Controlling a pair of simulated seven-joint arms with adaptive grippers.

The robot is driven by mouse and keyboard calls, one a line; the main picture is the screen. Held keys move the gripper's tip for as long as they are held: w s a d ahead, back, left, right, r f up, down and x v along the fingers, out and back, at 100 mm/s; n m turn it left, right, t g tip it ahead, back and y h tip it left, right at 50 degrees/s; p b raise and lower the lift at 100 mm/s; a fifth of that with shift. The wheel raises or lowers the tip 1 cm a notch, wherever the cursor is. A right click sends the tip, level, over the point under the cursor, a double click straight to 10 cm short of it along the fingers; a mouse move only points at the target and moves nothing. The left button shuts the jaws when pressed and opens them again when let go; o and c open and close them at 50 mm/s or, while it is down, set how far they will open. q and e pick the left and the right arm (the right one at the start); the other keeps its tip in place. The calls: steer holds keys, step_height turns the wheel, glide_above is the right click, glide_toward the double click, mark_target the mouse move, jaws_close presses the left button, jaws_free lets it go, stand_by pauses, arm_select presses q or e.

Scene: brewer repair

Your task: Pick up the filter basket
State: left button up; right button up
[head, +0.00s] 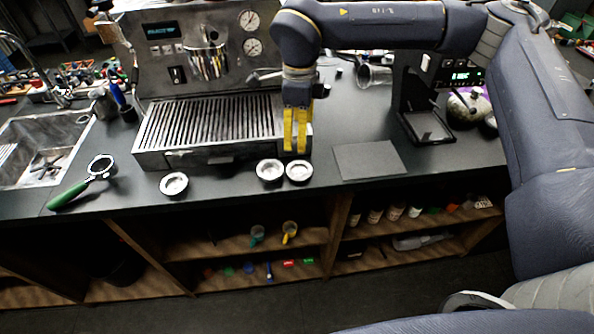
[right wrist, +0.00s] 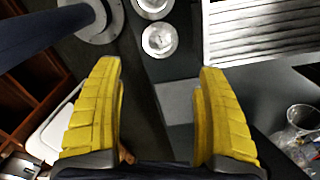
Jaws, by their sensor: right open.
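Three small round metal filter baskets stand on the dark counter near its front edge: a left one (head: 174,184), a middle one (head: 270,170) and a right one (head: 299,171). The middle and right ones are close together. My right gripper (head: 295,148) points down with yellow fingers, just behind the right basket in the head view. In the right wrist view the gripper (right wrist: 160,75) is open, with nothing between its fingers. Two baskets show at the top there, the nearer one (right wrist: 158,39) beyond the fingertips. My left gripper is not in view.
The espresso machine's drip tray (head: 210,124) stands behind the baskets. A green-handled portafilter (head: 88,182) lies at left by the sink (head: 45,140). A grey mat (head: 369,160) and a grinder (head: 425,110) are at right. Shelves with cups are below the counter.

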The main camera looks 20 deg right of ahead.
mark_target(298, 173)
steer(key=f, duration=1.4)
steer(key=shift+w+a+f, duration=0.1)
steer(key=shift+a, duration=0.1)
steer(key=c, duration=0.9)
steer(key=shift+c, duration=0.2)
